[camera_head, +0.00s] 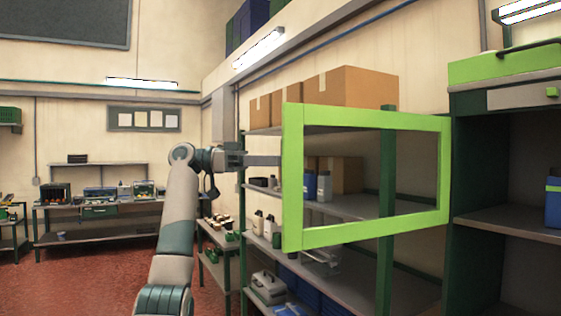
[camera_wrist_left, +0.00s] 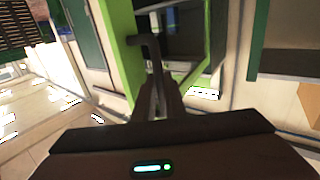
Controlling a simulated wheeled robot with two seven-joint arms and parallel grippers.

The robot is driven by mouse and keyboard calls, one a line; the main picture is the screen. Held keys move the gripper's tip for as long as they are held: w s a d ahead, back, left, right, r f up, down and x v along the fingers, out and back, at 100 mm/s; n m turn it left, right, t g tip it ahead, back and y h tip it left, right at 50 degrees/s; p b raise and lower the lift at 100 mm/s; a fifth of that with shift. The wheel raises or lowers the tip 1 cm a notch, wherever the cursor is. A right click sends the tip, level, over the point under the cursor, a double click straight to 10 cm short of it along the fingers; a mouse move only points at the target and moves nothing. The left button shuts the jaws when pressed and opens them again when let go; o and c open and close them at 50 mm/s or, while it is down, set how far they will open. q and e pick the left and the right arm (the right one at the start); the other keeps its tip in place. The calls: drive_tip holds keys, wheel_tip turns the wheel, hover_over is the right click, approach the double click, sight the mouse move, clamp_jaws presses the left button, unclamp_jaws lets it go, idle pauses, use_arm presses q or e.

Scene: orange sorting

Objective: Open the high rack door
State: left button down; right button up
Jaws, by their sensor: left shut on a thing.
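The rack door is a bright green rectangular frame (camera_head: 293,178) with a see-through middle, in front of the upper shelves of the rack (camera_head: 388,155). Its left edge looks nearer to me than its right edge, so it stands at an angle to the rack, ajar. My left gripper (camera_head: 268,160) reaches the door's left edge from the left. In the left wrist view, the green door frame (camera_wrist_left: 118,45) carries a dark handle (camera_wrist_left: 148,42), and my left gripper (camera_wrist_left: 160,88) is shut on it. The handle is hidden in the head view. My right gripper is not in view.
Cardboard boxes (camera_head: 350,86) stand on the rack's top shelf, with bottles (camera_head: 323,186) below. A dark green cabinet (camera_head: 465,180) adjoins the door's right side. A workbench (camera_head: 100,207) stands at the back left. The red floor (camera_head: 90,270) at left is clear.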

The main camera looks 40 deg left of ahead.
use_arm(q)
drive_tip(key=c, duration=2.1)
unclamp_jaws()
drive_tip(key=shift+w+d, duration=0.15)
drive_tip(key=shift+w, duration=0.05)
drive_tip(key=shift+b+v, duration=1.55)
drive_tip(key=shift+v, duration=7.1)
drive_tip(key=shift+f, duration=0.1)
